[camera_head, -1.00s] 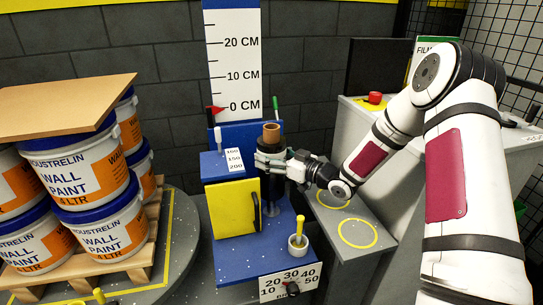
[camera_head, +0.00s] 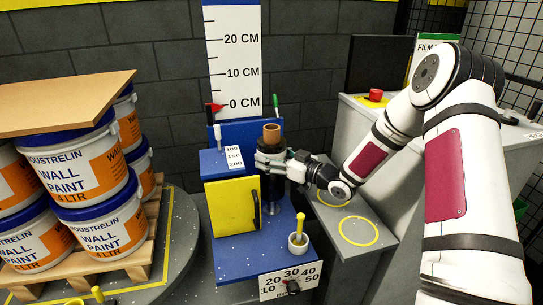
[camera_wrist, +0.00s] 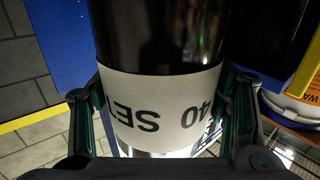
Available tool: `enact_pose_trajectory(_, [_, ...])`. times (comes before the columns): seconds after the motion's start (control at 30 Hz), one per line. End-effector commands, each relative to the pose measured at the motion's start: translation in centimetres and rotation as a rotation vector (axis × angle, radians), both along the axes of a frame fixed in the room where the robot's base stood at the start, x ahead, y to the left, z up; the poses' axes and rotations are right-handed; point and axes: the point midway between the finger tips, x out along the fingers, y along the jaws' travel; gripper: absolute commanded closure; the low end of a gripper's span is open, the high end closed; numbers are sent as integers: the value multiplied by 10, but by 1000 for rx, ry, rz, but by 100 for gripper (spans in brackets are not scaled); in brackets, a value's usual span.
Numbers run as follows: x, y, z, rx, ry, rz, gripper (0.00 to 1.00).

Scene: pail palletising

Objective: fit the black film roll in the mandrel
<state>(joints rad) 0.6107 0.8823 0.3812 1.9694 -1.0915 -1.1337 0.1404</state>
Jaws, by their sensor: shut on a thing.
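The black film roll (camera_head: 272,188) stands upright at the blue machine, with its brown core (camera_head: 271,133) showing at the top. My gripper (camera_head: 271,158) is shut around its upper part from the right. In the wrist view, the roll (camera_wrist: 160,35) fills the middle, and a white label with dark print wraps it between the two fingers of my gripper (camera_wrist: 163,110). A short pale metal part, seemingly the mandrel (camera_head: 276,221), shows below the roll. I cannot tell whether the roll is seated on it.
A yellow door (camera_head: 232,207) with a black handle is just left of the roll. A small cup with a yellow-handled tool (camera_head: 299,240) stands in front, right. A grey shelf with yellow rings (camera_head: 358,232) is at right. Stacked paint pails (camera_head: 100,235) stand on a pallet at left.

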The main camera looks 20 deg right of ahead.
Motion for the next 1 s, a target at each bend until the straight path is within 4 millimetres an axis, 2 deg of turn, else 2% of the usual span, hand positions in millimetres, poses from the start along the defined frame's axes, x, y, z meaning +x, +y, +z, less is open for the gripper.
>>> enact_pose_trajectory(1.0, [1,0,-18,1,-5,1,65])
